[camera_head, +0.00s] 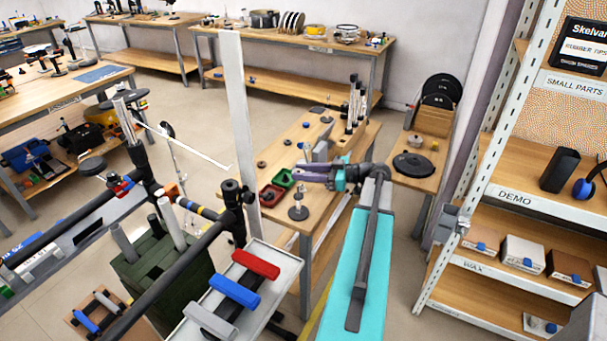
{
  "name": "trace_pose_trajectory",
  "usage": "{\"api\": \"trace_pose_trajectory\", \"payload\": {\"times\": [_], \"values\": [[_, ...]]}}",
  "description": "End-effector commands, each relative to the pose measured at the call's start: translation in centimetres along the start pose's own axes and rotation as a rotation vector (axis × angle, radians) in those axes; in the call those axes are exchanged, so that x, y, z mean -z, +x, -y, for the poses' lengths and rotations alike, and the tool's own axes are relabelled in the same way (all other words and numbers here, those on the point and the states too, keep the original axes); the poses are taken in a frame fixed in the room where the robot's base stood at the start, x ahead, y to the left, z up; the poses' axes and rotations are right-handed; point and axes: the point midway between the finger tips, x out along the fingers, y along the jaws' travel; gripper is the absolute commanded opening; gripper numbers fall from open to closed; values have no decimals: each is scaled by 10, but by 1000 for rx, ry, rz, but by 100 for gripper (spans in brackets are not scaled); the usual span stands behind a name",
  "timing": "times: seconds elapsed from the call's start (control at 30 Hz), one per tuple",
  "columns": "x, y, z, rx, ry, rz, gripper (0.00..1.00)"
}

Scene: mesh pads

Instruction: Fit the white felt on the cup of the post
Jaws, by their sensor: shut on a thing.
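My gripper (290,173), purple-grey at the end of my teal arm, reaches left over the wooden table in the middle of the view. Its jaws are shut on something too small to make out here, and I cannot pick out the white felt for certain. A small grey post (298,205) on a round base stands on the near part of this table, just below the gripper in the picture. It looks upright and apart from the gripper. Its cup is too small to see clearly.
The wooden table (325,222) also holds a green bin (284,179), a red bin (269,197) and a rack of upright rods (355,103). A tall white upright (239,120) stands left of it. A tray with coloured bars (287,265) is near; shelving (530,217) stands right.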

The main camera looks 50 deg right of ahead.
Motion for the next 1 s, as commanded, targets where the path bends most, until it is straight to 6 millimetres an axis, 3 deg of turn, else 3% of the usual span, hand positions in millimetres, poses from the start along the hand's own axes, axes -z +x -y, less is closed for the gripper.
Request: {"api": "trace_pose_trajectory", "payload": {"times": [1.0], "values": [[-32,4,0,-1,0,0,10]]}}
